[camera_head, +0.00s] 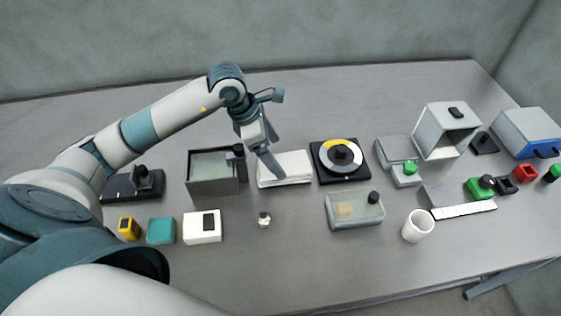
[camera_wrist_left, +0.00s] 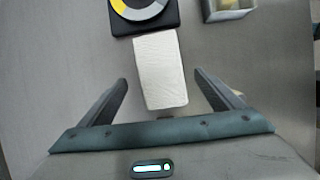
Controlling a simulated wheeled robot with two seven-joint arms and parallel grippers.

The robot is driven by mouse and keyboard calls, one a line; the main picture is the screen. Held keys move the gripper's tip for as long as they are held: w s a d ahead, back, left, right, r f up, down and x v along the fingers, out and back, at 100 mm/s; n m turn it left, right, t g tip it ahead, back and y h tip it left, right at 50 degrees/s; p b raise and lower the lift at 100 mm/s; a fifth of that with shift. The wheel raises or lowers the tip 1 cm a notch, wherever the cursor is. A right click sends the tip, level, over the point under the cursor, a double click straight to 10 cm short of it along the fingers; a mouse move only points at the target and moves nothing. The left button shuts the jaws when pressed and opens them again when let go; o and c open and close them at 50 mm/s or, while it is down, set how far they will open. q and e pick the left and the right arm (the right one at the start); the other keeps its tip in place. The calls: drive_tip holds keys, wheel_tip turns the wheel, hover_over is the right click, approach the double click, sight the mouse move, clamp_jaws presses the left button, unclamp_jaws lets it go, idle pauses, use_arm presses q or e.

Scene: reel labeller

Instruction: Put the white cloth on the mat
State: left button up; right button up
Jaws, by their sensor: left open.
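The white cloth (camera_head: 294,167) lies flat as a folded rectangle near the middle of the table, between an open grey box and a black square base with a ring. My left gripper (camera_head: 274,166) is over the cloth's left part, pointing down. In the left wrist view, the cloth (camera_wrist_left: 160,60) lies between and ahead of the two spread fingers of the open left gripper (camera_wrist_left: 160,79), with gaps on both sides. I cannot tell which thing is the mat. My right gripper is not in view.
The open grey box (camera_head: 214,185) stands left of the cloth; the black base (camera_head: 324,173) is close on its right. The table's back is clear.

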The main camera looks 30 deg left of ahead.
use_arm(q)
drive_tip(key=shift+b+v, duration=0.6)
drive_tip(key=shift+v, duration=2.4)
drive_tip(key=shift+f, duration=0.1)
